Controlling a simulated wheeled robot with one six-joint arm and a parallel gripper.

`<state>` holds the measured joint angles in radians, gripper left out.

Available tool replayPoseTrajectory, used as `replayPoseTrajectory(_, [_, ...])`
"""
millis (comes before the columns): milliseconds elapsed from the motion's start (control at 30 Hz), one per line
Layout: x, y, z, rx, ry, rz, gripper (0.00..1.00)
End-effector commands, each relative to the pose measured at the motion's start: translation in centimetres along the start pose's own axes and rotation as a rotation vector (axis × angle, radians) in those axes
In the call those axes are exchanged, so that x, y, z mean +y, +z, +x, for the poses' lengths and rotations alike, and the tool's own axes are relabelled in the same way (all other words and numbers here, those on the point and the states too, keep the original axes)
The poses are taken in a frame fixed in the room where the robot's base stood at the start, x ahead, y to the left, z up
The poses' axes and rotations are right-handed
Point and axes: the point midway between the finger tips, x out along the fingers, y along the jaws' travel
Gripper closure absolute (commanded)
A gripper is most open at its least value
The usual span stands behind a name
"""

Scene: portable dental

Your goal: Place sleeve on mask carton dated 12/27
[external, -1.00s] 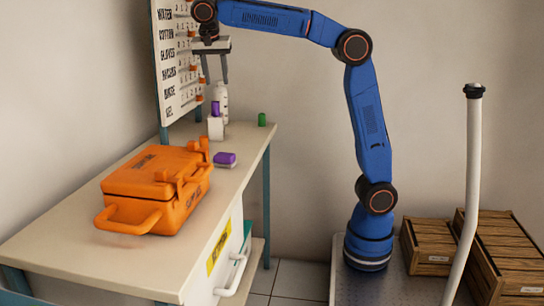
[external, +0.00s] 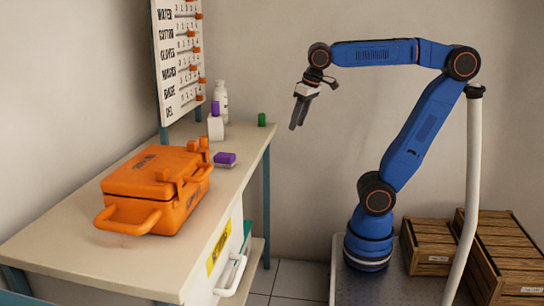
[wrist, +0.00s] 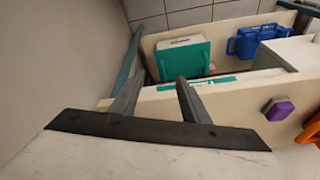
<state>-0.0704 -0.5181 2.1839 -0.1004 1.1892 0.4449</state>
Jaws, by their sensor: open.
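I cannot pick out the sleeve or a carton dated 12/27 with certainty; no date is readable. A teal-and-white carton (wrist: 182,56) with small unreadable lettering lies below the table top in the wrist view. A purple-topped block (external: 225,158) lies on the table right of the orange case; it also shows in the wrist view (wrist: 278,110). My gripper (external: 295,126) is open and empty, in the air beyond the table's right edge, pointing down.
The orange case (external: 155,187) fills the table's middle. A white bottle (external: 221,98) and a lettered board with orange sliders (external: 178,60) are at the back. A blue container (wrist: 257,40) sits low beside the teal carton. Wooden crates (external: 428,245) stand right of my base.

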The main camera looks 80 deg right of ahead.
Motion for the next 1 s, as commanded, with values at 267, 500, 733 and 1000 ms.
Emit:
replayPoseTrajectory(267, [2.7, 8.8, 5.5, 0.068, -0.07, -0.232, 0.58])
replayPoseTrajectory(500, [3.5, 12.0, 8.1, 0.105, -0.091, -0.331, 0.58])
replayPoseTrajectory(733, [3.5, 12.2, 8.3, 0.107, -0.092, -0.34, 0.58])
replayPoseTrajectory(1000, [3.5, 12.2, 8.3, 0.107, -0.092, -0.339, 0.58])
